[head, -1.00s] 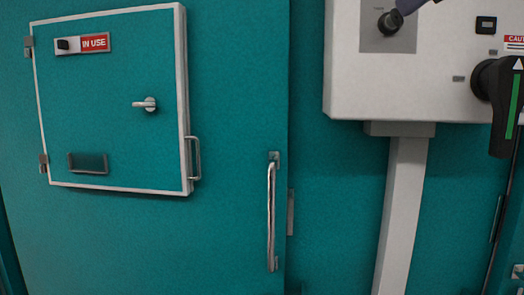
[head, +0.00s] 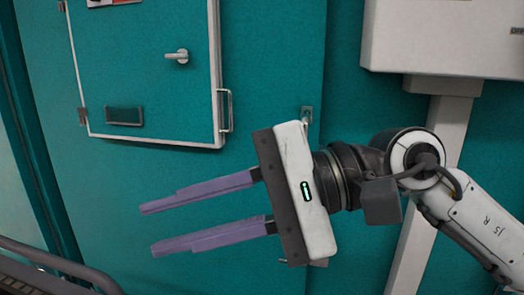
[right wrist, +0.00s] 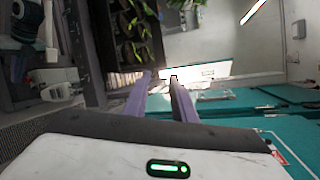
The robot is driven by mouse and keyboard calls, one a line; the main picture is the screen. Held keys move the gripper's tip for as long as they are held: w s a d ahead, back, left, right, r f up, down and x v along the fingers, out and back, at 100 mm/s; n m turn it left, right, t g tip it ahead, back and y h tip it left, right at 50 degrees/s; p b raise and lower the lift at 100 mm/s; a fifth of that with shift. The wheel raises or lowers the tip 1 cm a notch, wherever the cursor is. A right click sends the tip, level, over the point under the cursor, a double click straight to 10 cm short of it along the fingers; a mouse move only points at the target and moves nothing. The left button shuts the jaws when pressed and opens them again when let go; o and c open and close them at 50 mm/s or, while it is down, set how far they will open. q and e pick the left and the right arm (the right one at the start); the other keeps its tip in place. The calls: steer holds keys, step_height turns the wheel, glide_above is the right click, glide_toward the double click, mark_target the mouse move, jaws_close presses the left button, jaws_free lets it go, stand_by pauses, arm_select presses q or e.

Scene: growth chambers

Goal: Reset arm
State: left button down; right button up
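My right gripper (head: 154,229) reaches in from the right in the head view, in front of the teal chamber door. Its two purple fingers are apart and point left, with nothing between them. It also shows in the right wrist view (right wrist: 160,80), where its fingers are empty. The gripper body hides part of the door's long vertical handle (head: 306,115). My left gripper is in neither view.
A small white-framed hatch (head: 145,85) with a lever (head: 177,56) is shut in the teal door. A white control box (head: 440,45) on a post (head: 452,115) stands at right. A dark rail (head: 50,262) is at lower left. Shelves with plants (right wrist: 135,30) show in the right wrist view.

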steer(key=w+d+f+m+t+y, duration=0.4)
steer(key=m+t, duration=0.3)
steer(key=m, duration=0.9)
steer(key=w+d+f+m+t+y, duration=0.25)
steer(key=w+m+t, duration=0.45)
steer(key=m, duration=0.8)
steer(key=w+d+f+m+t+h, duration=0.25)
steer(key=d+f+m+h, duration=0.3)
steer(key=f+m, duration=0.4)
steer(key=w+d+f+m+t+h, duration=0.1)
steer(key=d+f+m+t+h, duration=0.25)
steer(key=f+m+h, duration=0.45)
steer(key=s+d+f+m+g+h, duration=0.2)
steer(key=s+d+f+m, duration=0.15)
steer(key=f+m, duration=0.45)
steer(key=s+d+f+m+g+h, duration=0.2)
steer(key=s+d+f+m+g, duration=0.15)
steer(key=f, duration=0.85)
steer(key=s+d+f+m+g+h, duration=0.1)
steer(key=s+d+f+m+g, duration=0.2)
steer(key=s+f, duration=1)
steer(key=s+m+g, duration=0.1)
steer(key=s+m, duration=0.1)
steer(key=m, duration=0.1)
steer(key=shift+s+g+h, duration=0.3)
steer(key=shift+s+g, duration=0.05)
steer(key=shift+s, duration=0.05)
steer(key=shift+o, duration=0.9)
